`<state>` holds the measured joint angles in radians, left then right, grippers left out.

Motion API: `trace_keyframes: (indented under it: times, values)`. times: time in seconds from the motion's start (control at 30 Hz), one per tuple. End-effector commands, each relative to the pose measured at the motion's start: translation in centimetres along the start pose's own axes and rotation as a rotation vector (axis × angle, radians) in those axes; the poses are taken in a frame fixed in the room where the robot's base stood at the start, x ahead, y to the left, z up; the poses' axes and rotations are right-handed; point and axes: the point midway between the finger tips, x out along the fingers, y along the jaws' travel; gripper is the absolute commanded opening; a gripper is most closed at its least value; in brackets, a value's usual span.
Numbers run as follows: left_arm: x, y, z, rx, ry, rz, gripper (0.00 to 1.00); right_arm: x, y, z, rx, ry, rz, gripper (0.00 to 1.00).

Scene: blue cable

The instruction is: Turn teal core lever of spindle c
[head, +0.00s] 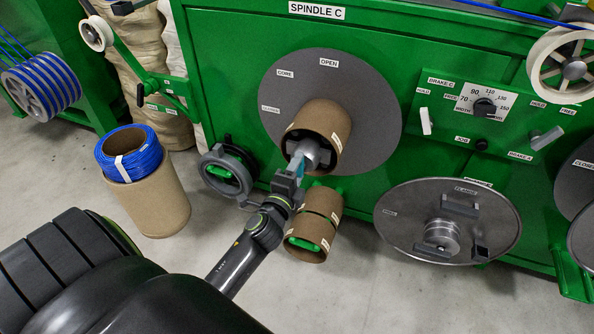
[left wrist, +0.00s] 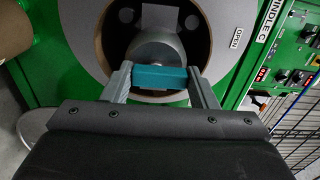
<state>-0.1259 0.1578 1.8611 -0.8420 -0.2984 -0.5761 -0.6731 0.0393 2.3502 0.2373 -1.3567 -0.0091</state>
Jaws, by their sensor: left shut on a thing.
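Spindle C sits on the green machine front, with a large dark disc (head: 365,100) and a brown cardboard core (head: 327,118) at its centre. The teal lever (head: 301,167) shows as a small strip at the core's mouth in the head view. In the left wrist view the teal lever (left wrist: 160,78) lies level across the front of the grey hub (left wrist: 155,50). My left gripper (head: 296,176) is shut on the teal lever, with one finger at each end in the left wrist view (left wrist: 160,85). My right gripper is not in view.
A flange disc (head: 405,210) with a handle hangs at the lower right. Cardboard cores (head: 322,205) and a dark ring (head: 215,185) are close to my left arm. A blue cable coil (head: 115,160) sits on a brown drum at the left. A control panel (head: 470,100) is to the right.

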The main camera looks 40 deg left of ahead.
Motion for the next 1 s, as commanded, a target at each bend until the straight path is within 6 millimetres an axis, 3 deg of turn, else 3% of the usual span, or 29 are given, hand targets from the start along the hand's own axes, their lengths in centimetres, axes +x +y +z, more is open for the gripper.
trace_keyframes:
  times: [0.17,0.2,0.33,0.73,1.0]
  values:
    - [0.0,0.1,0.0,-0.007,-0.001,0.003,0.3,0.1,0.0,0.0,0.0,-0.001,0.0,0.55]
    - [0.0,0.1,0.0,-0.007,-0.001,0.003,0.57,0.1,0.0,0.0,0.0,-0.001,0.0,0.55]
    - [0.0,0.1,0.0,-0.005,-0.001,0.003,0.74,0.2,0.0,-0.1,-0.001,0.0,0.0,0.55]
    - [-0.7,0.1,0.0,-0.004,-0.001,0.002,0.75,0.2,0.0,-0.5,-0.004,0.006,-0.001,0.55]
    - [-5.3,0.2,0.0,-0.005,-0.003,0.005,0.75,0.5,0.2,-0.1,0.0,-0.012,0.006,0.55]
